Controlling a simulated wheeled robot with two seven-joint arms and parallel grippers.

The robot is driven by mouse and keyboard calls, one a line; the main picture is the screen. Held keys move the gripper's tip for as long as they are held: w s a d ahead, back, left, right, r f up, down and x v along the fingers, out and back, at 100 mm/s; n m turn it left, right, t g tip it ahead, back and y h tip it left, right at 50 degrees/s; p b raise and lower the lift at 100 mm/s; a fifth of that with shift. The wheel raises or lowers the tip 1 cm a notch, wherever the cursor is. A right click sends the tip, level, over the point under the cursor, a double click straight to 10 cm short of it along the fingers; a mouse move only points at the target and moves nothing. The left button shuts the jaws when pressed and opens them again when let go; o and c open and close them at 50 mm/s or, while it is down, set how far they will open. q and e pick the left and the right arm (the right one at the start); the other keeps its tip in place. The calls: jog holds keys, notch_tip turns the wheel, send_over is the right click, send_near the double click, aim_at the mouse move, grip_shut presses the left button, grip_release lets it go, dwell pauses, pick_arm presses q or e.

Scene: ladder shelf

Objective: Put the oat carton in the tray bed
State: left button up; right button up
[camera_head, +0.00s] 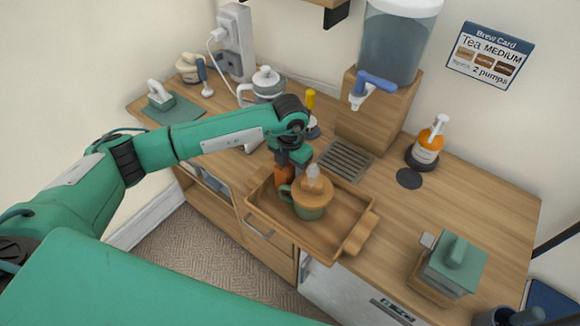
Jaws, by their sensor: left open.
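The wooden tray (337,246) sits at the counter's front edge, with a green mug (309,211) under a tan lid in its bed. My left gripper (292,166) points down over the tray's back-left part, close beside the mug. Its jaws are open, though the fingers are partly hidden. A small orange-brown block (282,177) shows right below the gripper; I cannot tell whether it is the oat carton, or whether it touches the fingers. No other thing is clearly an oat carton. My right gripper is out of view.
A water dispenser (395,45) on a wooden stand and a drip grille (346,160) are behind the tray. A kettle (266,83) stands behind my arm. A pump bottle (428,143) and a green-lidded container (453,265) are at right.

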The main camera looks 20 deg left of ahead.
pick_arm(q)
jog(key=shift+r, duration=0.5)
notch_tip(320, 180, up, 3)
jog(key=shift+r+b, duration=0.15)
jog(key=shift+b, duration=0.2)
notch_tip(320, 180, up, 7)
jog(key=shift+r+b, duration=0.15)
jog(key=shift+b, duration=0.45)
jog(key=shift+r, duration=0.4)
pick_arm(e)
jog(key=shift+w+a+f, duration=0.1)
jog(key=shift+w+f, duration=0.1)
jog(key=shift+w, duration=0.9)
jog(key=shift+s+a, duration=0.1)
